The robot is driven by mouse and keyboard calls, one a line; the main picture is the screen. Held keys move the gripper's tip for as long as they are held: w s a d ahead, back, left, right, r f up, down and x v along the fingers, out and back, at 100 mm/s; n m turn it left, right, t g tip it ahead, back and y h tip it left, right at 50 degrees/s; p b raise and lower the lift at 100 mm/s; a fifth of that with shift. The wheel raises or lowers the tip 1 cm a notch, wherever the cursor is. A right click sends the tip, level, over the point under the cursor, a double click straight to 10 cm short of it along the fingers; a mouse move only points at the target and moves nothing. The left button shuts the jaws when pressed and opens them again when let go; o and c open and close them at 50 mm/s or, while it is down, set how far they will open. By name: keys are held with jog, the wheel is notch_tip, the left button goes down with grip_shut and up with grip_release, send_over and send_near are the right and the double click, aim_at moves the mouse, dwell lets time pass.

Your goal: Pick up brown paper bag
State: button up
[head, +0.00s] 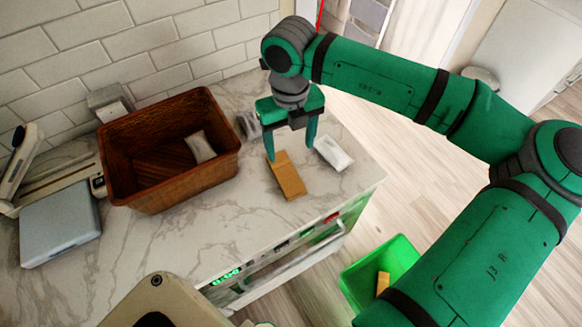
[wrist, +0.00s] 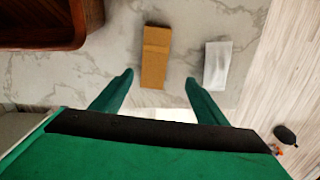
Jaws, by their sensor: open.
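The brown paper bag (head: 288,178) lies flat on the marble counter, right of the basket and near the counter's front edge. In the wrist view the bag (wrist: 155,58) lies just beyond my fingertips, between their lines. My gripper (head: 291,152) is open and points down over the counter, with its fingers close to the bag's far end. In the wrist view my gripper (wrist: 159,80) shows its two green fingers spread with nothing between them. I cannot tell how high the fingertips are above the counter.
A small white packet (head: 334,153) lies close to the right of the bag. A brown wicker basket (head: 170,190) with a pale packet (head: 200,147) inside stands left. A grey object (head: 247,124) sits behind my gripper. A green bin (head: 400,256) stands on the floor.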

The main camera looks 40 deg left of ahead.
send_over(286, 172)
notch_tip(286, 172, down, 5)
jog(key=shift+s+r, duration=0.15)
jog(key=shift+r, duration=0.05)
jog(key=shift+s+a+f, duration=0.1)
jog(key=shift+f, duration=0.1)
jog(key=shift+w+f, duration=0.15)
jog(key=shift+f, duration=1.2)
jog(key=shift+w+f, duration=0.15)
jog(key=shift+f, duration=1.15)
